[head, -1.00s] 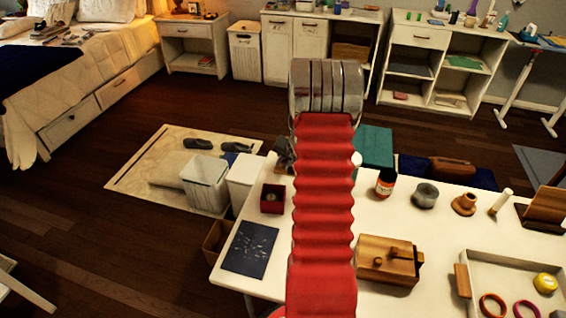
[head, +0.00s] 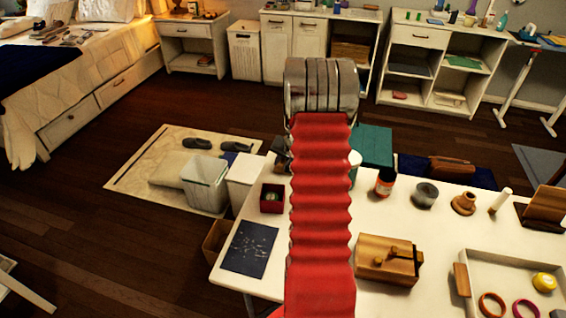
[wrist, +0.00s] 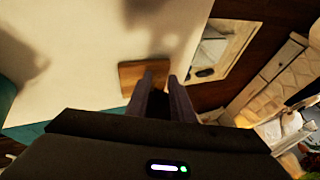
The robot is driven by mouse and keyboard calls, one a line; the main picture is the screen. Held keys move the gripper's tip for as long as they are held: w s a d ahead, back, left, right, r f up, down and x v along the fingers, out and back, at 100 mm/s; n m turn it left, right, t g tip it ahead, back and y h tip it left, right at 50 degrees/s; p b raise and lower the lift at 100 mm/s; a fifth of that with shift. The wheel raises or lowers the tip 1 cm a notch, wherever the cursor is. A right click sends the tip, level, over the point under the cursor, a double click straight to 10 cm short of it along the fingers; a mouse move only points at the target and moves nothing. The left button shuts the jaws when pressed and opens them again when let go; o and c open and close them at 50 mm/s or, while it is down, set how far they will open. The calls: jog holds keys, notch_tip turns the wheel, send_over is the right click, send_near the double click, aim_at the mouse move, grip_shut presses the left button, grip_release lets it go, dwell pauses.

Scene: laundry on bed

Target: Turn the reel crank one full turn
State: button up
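My gripper (wrist: 160,76) shows in the wrist view with its two fingers apart. A flat wooden piece (wrist: 130,80) on the white table lies beyond and between the fingertips; I cannot tell whether they touch it. In the head view my red arm hides the gripper and what is under it. I cannot make out a reel crank for certain. A wooden box (head: 372,268) with small knobs and a bar on top stands on the table, right of my arm.
The white table (head: 325,295) also carries a dark blue sheet (head: 249,248), a small red box (head: 272,198), an orange-labelled jar (head: 385,182), a grey round tin (head: 424,195) and a white tray (head: 490,262) with rings. A teal box (head: 372,146) is behind.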

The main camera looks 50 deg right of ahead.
jog(key=shift+o, duration=0.9)
jog(key=shift+d, duration=0.1)
jog(key=shift+r, duration=0.1)
jog(key=v, duration=1.3)
jog(key=shift+s+r, duration=0.2)
jog(key=shift+r, duration=0.1)
